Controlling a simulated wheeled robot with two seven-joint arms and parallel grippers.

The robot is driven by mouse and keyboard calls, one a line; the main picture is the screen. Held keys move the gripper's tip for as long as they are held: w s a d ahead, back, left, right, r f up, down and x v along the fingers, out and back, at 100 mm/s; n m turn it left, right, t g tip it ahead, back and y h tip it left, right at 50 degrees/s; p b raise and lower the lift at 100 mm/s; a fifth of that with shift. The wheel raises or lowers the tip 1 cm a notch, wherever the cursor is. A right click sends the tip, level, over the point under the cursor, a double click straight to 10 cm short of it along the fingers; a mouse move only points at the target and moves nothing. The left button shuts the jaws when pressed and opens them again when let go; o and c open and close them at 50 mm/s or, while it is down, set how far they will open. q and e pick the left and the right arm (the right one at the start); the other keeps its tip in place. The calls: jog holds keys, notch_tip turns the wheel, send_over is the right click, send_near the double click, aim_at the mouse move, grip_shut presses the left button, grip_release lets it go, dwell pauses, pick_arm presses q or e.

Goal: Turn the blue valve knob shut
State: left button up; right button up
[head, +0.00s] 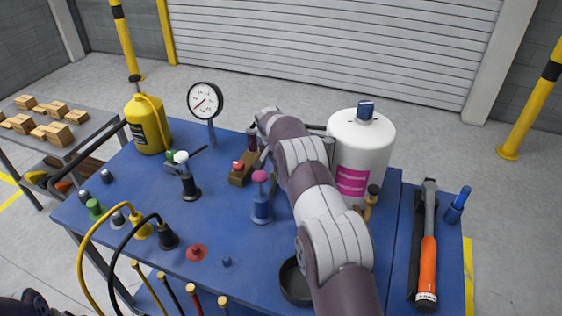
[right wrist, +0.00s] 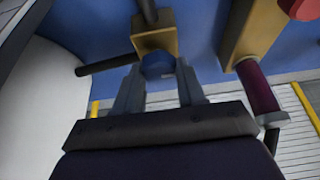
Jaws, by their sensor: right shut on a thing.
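The blue valve knob (right wrist: 157,66) sits on a brass valve body (right wrist: 153,35) with dark pipes, at the top middle of the right wrist view. My right gripper (right wrist: 160,80) is shut on the knob, with one finger on each side of it. In the head view my right arm reaches over the table and hides the knob and the gripper. My left gripper is not seen; only a dark part shows at the bottom left corner of the head view.
A white tank (head: 362,150) stands just right of my arm. A second brass block (right wrist: 245,38) with a purple handle (right wrist: 257,88) is close to the gripper. A gauge (head: 205,100), a yellow cylinder (head: 147,125) and several small fittings stand on the blue table (head: 225,215).

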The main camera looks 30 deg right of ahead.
dwell(0.4)
jog(key=o, duration=1.1)
jog(key=shift+a+r, duration=0.1)
jog(key=shift+c, duration=0.2)
jog(key=v, duration=1.3)
